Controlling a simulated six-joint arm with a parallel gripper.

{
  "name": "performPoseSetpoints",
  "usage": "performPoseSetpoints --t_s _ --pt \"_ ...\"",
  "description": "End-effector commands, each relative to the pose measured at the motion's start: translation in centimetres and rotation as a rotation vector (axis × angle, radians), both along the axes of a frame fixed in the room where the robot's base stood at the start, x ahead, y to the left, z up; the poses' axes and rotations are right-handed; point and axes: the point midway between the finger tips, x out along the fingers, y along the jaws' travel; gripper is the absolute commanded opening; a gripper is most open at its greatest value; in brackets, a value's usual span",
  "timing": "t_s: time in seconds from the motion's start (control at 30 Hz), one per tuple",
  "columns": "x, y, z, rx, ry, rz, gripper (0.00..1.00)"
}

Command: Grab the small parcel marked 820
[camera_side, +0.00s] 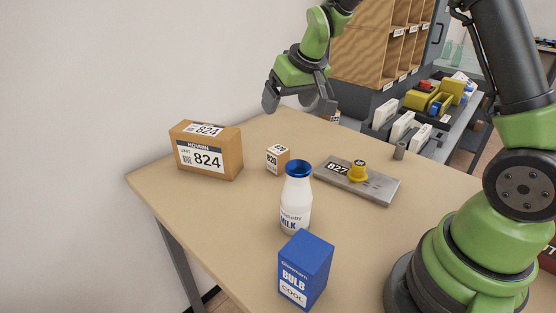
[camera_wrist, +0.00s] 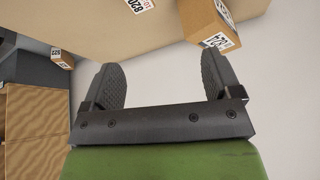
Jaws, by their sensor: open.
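The small parcel marked 820 (camera_side: 277,160) is a small brown box with white labels on its top and front. It stands on the table between the larger box marked 824 (camera_side: 206,150) and the milk bottle (camera_side: 296,200). In the wrist view the small parcel (camera_wrist: 138,5) shows at the top edge, partly cut off, and the 824 box (camera_wrist: 212,22) is to its right. My gripper (camera_side: 299,103) is open and empty, above the table's far part, beyond the small parcel. Its two fingers (camera_wrist: 164,82) are spread wide in the wrist view.
A blue bulb box (camera_side: 305,270) stands near the front. A grey plate marked 827 (camera_side: 378,192) with a yellow knob lies right of the small parcel. Another small box (camera_wrist: 62,58) sits at the far edge. Wooden pigeonholes (camera_side: 372,45) and a cluttered grey shelf stand behind.

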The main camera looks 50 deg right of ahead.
Motion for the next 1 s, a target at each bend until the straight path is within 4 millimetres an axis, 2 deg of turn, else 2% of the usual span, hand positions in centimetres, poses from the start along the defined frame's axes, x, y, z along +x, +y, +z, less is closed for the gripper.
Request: performPoseSetpoints --t_s 0.03,0.1,0.23,0.6,0.87,1.0 --pt "1.0 -0.9 -2.3 -0.011 0.022 0.003 0.84" --pt "2.0 -1.8 -4.7 -0.026 0.035 0.012 0.84" --pt "3.1 -2.9 -8.2 -0.046 0.053 0.026 0.84" --pt "4.8 -3.7 -13.0 -0.055 0.062 0.034 0.84" --pt "5.6 -3.8 -14.9 -0.055 0.062 0.034 0.84" --pt "6.4 -3.9 -16.8 -0.055 0.062 0.034 0.84"
